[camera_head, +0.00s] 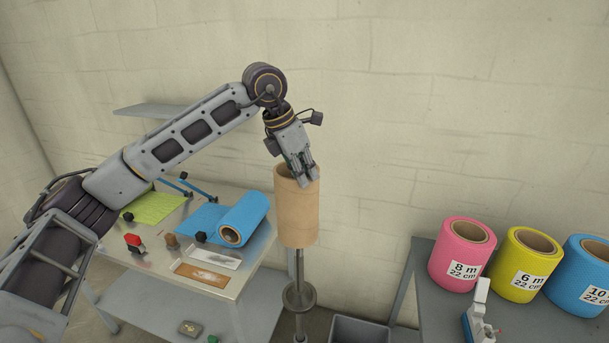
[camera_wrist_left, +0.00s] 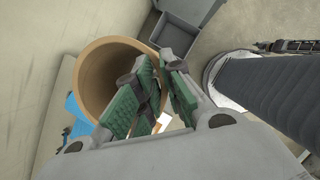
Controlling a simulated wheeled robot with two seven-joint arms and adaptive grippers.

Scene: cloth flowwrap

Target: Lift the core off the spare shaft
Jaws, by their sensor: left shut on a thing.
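The core (camera_head: 298,215) is a brown cardboard tube, held upright at the middle of the head view. My left gripper (camera_head: 303,172) reaches down from above and is shut on the core's top rim. In the left wrist view the green-padded fingers of the left gripper (camera_wrist_left: 160,95) pinch the wall of the core (camera_wrist_left: 92,90), one on each side. The spare shaft (camera_head: 299,270) is a thin grey upright post with a round flange, directly below the core. Whether its tip is inside the core is hidden. My right gripper is not in view.
A work table (camera_head: 255,255) at the left holds a blue roll (camera_head: 245,215), a green sheet (camera_head: 152,207) and small tools. A shelf (camera_head: 425,290) at the right carries pink (camera_head: 452,245), yellow (camera_head: 515,270) and blue rolls (camera_head: 582,280). A grey bin (camera_head: 360,330) stands on the floor.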

